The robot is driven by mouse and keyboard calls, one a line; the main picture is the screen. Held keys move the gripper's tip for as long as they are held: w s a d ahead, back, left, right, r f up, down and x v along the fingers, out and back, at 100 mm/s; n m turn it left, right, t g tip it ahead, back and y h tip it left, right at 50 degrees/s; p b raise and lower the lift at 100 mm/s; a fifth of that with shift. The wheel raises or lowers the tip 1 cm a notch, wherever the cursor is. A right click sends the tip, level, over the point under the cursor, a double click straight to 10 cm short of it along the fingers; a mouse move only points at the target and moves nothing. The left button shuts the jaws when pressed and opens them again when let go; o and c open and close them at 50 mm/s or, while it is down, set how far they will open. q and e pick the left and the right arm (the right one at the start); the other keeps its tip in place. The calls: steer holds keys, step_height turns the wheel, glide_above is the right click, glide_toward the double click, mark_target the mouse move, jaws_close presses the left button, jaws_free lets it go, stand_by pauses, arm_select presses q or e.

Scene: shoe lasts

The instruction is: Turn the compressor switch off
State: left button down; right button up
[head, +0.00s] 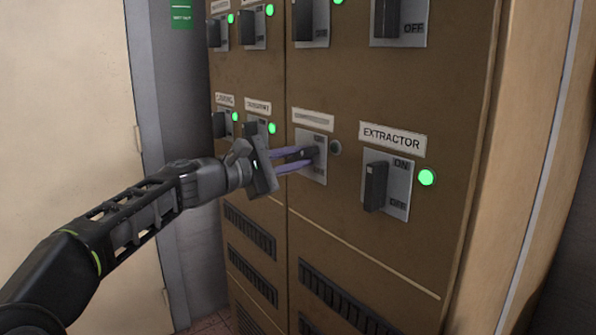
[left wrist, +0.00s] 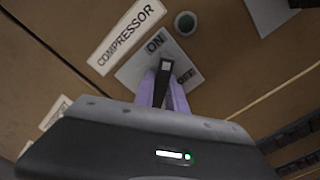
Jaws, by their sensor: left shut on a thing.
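The compressor switch (head: 309,154) is a black handle on a pale plate, on the brown cabinet's right door. In the left wrist view the handle (left wrist: 163,78) sits between my purple fingers, under the COMPRESSOR label (left wrist: 127,32). ON and OFF are printed on its plate (left wrist: 184,67). The round lamp (left wrist: 186,23) beside it is dark; it is dark in the head view (head: 336,147) too. My left gripper (head: 304,157) is shut on the handle. The fingers partly hide the handle, so I cannot tell its exact angle. My right gripper is not in view.
The EXTRACTOR switch (head: 375,186) is close on the right, with a lit green lamp (head: 426,177). Several other switches with green lamps are above and to the left. Vents (head: 340,300) are below. A pale door (head: 70,110) stands at the left.

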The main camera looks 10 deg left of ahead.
arm_select(q)
steer(key=m+b, duration=0.2)
steer(key=m, duration=0.1)
steer(key=shift+f+m+b, duration=0.2)
steer(key=shift+m+b, duration=0.1)
steer(key=shift+b, duration=0.05)
steer(key=shift+r+m+b, duration=0.1)
steer(key=shift+m+b, duration=0.85)
steer(key=shift+m, duration=0.65)
steer(key=c, duration=1.4)
jaws_free()
steer(key=shift+o, duration=0.2)
steer(key=shift+s, duration=0.1)
steer(key=b+v, duration=0.1)
steer(key=v, duration=0.6)
steer(key=shift+s+a, duration=0.2)
steer(key=shift+s, duration=0.05)
